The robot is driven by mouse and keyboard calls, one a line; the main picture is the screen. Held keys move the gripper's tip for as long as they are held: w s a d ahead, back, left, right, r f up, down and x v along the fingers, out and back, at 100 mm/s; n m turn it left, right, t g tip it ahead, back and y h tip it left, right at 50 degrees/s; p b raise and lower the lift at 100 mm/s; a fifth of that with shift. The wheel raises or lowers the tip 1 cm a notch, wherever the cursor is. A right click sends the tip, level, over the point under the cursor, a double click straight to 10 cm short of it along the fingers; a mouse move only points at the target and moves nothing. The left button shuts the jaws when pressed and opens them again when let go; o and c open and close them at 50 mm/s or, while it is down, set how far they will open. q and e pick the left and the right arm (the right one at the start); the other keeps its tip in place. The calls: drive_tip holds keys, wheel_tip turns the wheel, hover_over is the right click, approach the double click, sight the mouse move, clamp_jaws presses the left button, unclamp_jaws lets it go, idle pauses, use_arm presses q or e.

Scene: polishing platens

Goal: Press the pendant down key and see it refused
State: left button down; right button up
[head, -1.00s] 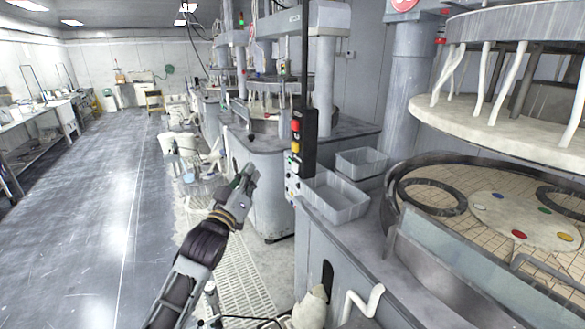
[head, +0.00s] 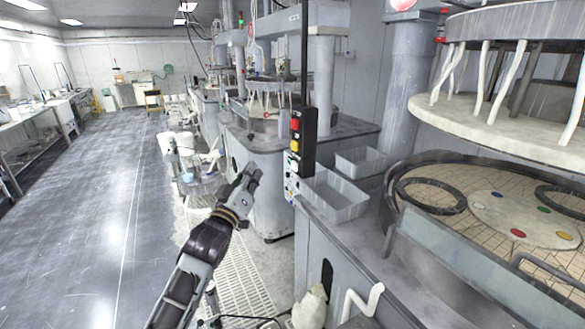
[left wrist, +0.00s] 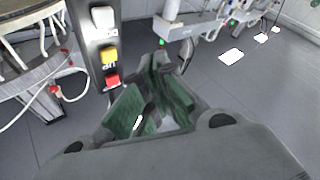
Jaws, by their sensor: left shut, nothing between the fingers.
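The black pendant (head: 303,142) hangs upright on a dark pole above the front machine's corner. Its red, yellow and pale lower keys face left. My left gripper (head: 250,173) is shut and empty, to the left of the pendant and slightly below its middle, with a gap between them. The left wrist view shows the pendant (left wrist: 92,18) upside down at upper left, with its white, yellow and red keys beside the gripper's green finger pads (left wrist: 157,62). No fingertip touches a key. I cannot read the key labels. My right gripper is out of view.
A grey bin (head: 335,196) sits on the machine's ledge below the pendant. The round polishing platen (head: 490,205) with ring carriers is at right, under a raised upper plate (head: 510,130). The floor (head: 80,240) at left is clear.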

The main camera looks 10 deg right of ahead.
use_arm(q)
drive_tip(key=w+d+b, duration=0.1)
drive_tip(key=w+d, duration=0.2)
drive_tip(key=d, duration=0.4)
drive_tip(key=shift+d+b, duration=0.25)
drive_tip(key=shift+b, duration=0.1)
drive_tip(key=shift+w+d, duration=0.3)
drive_tip(key=shift+d, duration=0.45)
idle(2.8)
drive_tip(key=shift+s+a, duration=0.1)
drive_tip(key=shift+a, duration=0.1)
drive_tip(key=shift+s+a+p, duration=0.25)
drive_tip(key=shift+a+p, duration=0.2)
drive_tip(key=shift+a, duration=0.1)
drive_tip(key=shift+a, duration=0.1)
idle(0.5)
drive_tip(key=shift+s+a+p, duration=0.3)
drive_tip(key=shift+a, duration=0.45)
drive_tip(key=shift+s+a+p, duration=0.25)
drive_tip(key=shift+s+a, duration=0.1)
drive_tip(key=shift+a, duration=0.4)
drive_tip(key=shift+s+a+p, duration=0.3)
drive_tip(key=shift+a, duration=0.45)
drive_tip(key=shift+m, duration=0.4)
